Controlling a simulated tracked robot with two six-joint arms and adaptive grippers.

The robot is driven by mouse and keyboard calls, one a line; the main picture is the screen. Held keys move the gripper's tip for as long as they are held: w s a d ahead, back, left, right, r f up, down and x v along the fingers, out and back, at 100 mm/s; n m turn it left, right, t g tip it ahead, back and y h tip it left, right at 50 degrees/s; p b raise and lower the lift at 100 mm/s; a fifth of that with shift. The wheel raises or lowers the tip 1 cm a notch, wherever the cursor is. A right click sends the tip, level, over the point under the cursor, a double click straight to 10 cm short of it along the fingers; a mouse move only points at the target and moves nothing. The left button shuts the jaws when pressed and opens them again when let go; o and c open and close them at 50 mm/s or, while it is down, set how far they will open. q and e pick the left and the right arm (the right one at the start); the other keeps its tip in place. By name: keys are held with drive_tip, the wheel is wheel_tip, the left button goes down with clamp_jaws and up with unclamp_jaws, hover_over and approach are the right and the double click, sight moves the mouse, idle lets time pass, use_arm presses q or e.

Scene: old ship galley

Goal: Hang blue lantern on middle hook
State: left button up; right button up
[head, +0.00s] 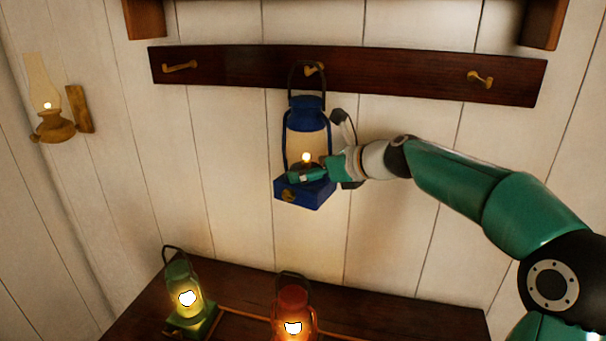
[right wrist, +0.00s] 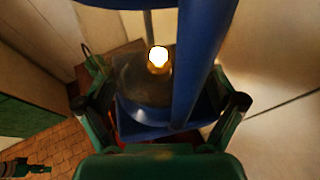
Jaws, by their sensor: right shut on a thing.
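The blue lantern (head: 307,118) is held upright in front of the wall, below the dark wooden hook rail (head: 400,77). Its dark wire handle reaches up across the rail at the middle brass hook (head: 314,69). I cannot tell whether the handle is around the hook or only in front of it. My right gripper (head: 312,174) is shut on the lantern's lower part, coming from the right. In the right wrist view the blue lantern (right wrist: 203,60) fills the space between the fingers, with its lit flame inside.
The left hook (head: 180,67) and right hook (head: 480,79) are empty. A green lantern (head: 185,295) and a red lantern (head: 293,312) stand lit on the wooden counter (head: 240,270) below. An oil lamp (head: 52,122) is on the left wall. Shelf brackets (head: 543,24) are above the rail.

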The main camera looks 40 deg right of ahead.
drive_tip(key=shift+w+d+r, duration=0.1)
drive_tip(key=shift+w+d, duration=0.2)
drive_tip(key=shift+d, duration=0.1)
drive_tip(key=shift+w+d+f, duration=0.4)
drive_tip(key=shift+d+f, duration=0.05)
drive_tip(key=shift+f, duration=0.1)
drive_tip(key=o, duration=1.5)
drive_tip(key=shift+c, duration=0.2)
drive_tip(key=shift+f, duration=0.1)
